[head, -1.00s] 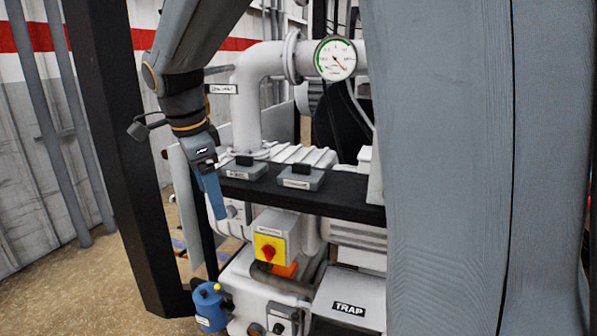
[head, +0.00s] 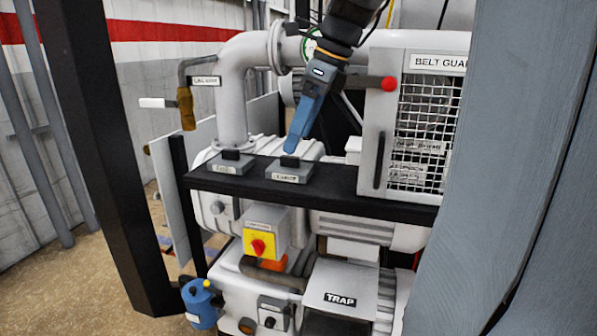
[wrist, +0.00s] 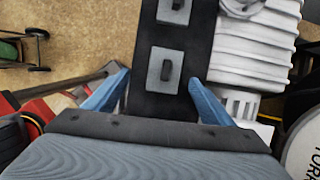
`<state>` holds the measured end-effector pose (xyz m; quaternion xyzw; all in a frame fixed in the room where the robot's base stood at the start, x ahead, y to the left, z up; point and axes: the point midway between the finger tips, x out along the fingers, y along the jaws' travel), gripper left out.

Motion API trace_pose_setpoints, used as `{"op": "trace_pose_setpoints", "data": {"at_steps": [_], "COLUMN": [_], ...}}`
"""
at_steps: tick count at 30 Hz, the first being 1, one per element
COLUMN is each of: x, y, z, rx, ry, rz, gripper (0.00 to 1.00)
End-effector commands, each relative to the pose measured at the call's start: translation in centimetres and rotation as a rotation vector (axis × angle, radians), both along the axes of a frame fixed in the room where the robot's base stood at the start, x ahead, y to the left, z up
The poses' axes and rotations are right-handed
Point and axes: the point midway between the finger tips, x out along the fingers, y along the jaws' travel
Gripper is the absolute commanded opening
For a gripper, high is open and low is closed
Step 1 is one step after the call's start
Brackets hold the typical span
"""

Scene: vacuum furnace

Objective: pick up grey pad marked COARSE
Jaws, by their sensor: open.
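The grey pad marked COARSE (head: 287,174) lies on a black shelf (head: 340,186); its small label is hard to read. It has a dark raised grip on top. A second grey pad (head: 231,164) with a similar grip lies to its left, its label short and blurred. My gripper (head: 292,150) points down just above the right-hand pad. In the wrist view, my blue fingers (wrist: 158,82) are spread open and empty, with the near pad (wrist: 154,72) between and beyond their tips. The other pad (wrist: 178,12) shows farther off at the top.
A belt guard (head: 378,125) with a mesh front and red knob stands right of the pads. A white pipe (head: 232,100) rises behind the left pad. A yellow and red switch (head: 259,246) and a TRAP box (head: 342,299) are below the shelf. A black post (head: 95,150) stands at left.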

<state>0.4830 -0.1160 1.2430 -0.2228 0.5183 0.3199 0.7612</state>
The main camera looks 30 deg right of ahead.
Motion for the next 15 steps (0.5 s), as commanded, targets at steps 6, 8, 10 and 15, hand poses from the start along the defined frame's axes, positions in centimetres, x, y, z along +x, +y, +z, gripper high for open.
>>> {"op": "trace_pose_setpoints", "data": {"at_steps": [6,8,10,15], "x": [0.2,0.4,0.6,1.5], "y": [-0.1,0.1,0.3,0.7], "z": [-0.6,-1.3,-1.9,-3.5], "rx": [0.023,0.023,0.022,0.023], "ry": [-0.008,-0.008,-0.007,-0.005], "rz": [-0.019,-0.018,-0.018,-0.018], "gripper": [0.77,0.77,0.77,0.77]}}
